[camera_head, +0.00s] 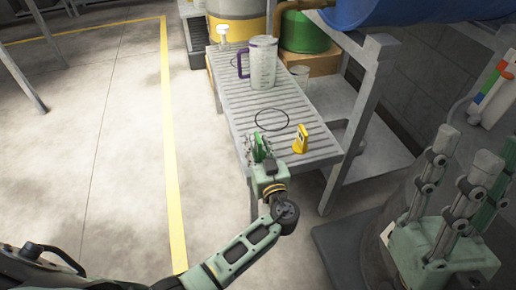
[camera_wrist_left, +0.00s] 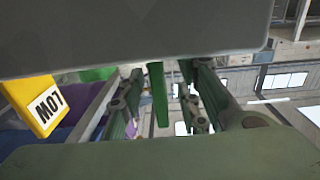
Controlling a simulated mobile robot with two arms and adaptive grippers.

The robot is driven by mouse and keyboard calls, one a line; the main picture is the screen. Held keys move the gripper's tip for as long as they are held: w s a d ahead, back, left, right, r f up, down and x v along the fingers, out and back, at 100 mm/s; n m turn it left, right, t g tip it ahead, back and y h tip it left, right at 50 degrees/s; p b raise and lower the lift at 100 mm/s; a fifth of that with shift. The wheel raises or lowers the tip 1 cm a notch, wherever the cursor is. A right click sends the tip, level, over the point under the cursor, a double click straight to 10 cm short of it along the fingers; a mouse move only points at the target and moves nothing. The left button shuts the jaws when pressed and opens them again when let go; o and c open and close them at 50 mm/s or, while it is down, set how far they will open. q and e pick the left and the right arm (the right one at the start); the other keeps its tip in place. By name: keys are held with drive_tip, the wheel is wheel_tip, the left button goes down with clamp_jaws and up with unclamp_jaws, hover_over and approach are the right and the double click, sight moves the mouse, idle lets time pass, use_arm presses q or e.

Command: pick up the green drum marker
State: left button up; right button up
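My left gripper (camera_head: 260,147) is at the near end of the slatted metal bench. A narrow green upright piece, seemingly the green drum marker (camera_wrist_left: 158,93), stands between its fingers in the left wrist view. Gaps show on both sides of the piece there, so the fingers look open around it, not closed on it. In the head view the green marker (camera_head: 260,149) is partly hidden by the fingers. My right gripper (camera_head: 466,155) is at the lower right, fingers pointing up, apart and empty.
A yellow marker (camera_head: 300,139), lettered LOW in the wrist view (camera_wrist_left: 36,103), stands just right of the left gripper. A black ring (camera_head: 271,120) marks the bench.

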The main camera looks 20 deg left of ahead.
use_arm(q)
clamp_jaws()
drive_tip(key=shift+r, duration=0.15)
